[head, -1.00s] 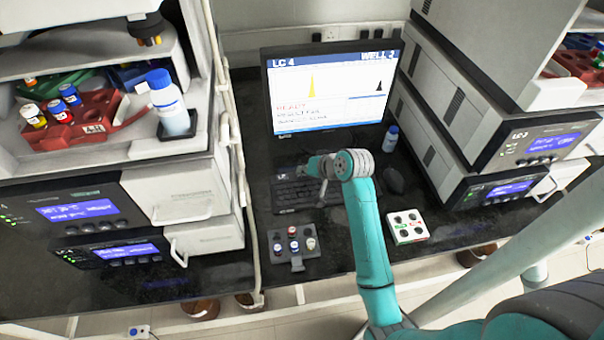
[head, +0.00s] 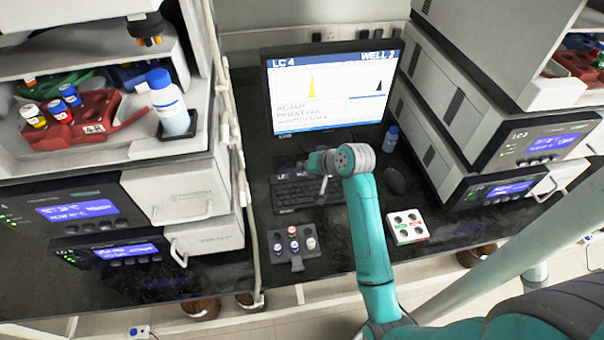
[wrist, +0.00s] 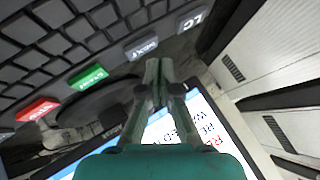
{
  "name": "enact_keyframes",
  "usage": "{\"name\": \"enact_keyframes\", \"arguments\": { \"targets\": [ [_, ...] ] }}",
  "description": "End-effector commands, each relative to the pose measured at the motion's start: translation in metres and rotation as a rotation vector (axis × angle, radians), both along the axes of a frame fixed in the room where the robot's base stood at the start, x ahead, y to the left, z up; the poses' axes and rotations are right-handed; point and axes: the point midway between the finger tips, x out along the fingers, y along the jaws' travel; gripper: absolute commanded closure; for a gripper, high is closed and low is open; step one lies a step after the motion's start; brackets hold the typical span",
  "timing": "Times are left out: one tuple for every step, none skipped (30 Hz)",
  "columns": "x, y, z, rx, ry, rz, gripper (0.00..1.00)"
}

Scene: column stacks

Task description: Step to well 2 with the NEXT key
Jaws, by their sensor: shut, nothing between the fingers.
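The black keyboard (head: 292,193) lies on the dark bench below the monitor (head: 330,90). In the wrist view, the grey NEXT key (wrist: 141,48) sits in a row with a green key (wrist: 88,77), a red key (wrist: 38,109) and a grey LC key (wrist: 190,22). My gripper (wrist: 162,64) is shut and empty, its fingertips appearing just below and right of the NEXT key. I cannot tell how high they are above the keyboard. In the head view my gripper (head: 322,198) is over the keyboard's right part.
A mouse (head: 396,181) and a small blue-capped bottle (head: 391,139) stand right of the keyboard. A vial rack (head: 297,264) and a white tray (head: 408,228) lie nearer the front. Instrument stacks flank both sides.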

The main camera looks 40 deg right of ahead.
Motion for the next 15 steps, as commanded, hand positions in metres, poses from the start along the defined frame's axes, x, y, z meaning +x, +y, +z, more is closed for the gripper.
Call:
{"name": "enact_keyframes", "arguments": {
  "targets": [
    [0.0, 0.0, 0.001, 0.0, 0.0, 0.0, 1.0],
    [0.0, 0.0, 0.002, 0.0, -0.001, -0.001, 1.0],
    [0.0, 0.0, 0.004, 0.0, -0.001, 0.0, 1.0],
    [0.001, 0.0, 0.006, -0.001, -0.002, 0.0, 1.0],
    [0.001, 0.0, 0.009, -0.001, -0.002, 0.0, 1.0],
    [0.001, 0.0, 0.012, -0.001, -0.002, 0.0, 1.0],
    [0.001, 0.0, 0.015, -0.001, -0.001, 0.001, 1.0],
    [0.001, 0.0, 0.017, -0.002, -0.002, 0.001, 1.0],
    [0.001, 0.0, 0.021, -0.002, -0.003, 0.0, 1.0],
    [0.001, 0.0, 0.024, -0.002, -0.003, 0.0, 1.0],
    [0.001, 0.0, 0.026, -0.002, -0.002, 0.001, 1.0],
    [0.001, 0.0, 0.029, -0.001, -0.002, 0.0, 1.0],
    [0.001, 0.0, 0.032, -0.001, -0.002, 0.0, 1.0],
    [0.001, 0.0, 0.034, -0.001, -0.002, 0.0, 1.0],
    [0.001, 0.0, 0.038, -0.001, -0.002, 0.0, 1.0]
  ]
}}
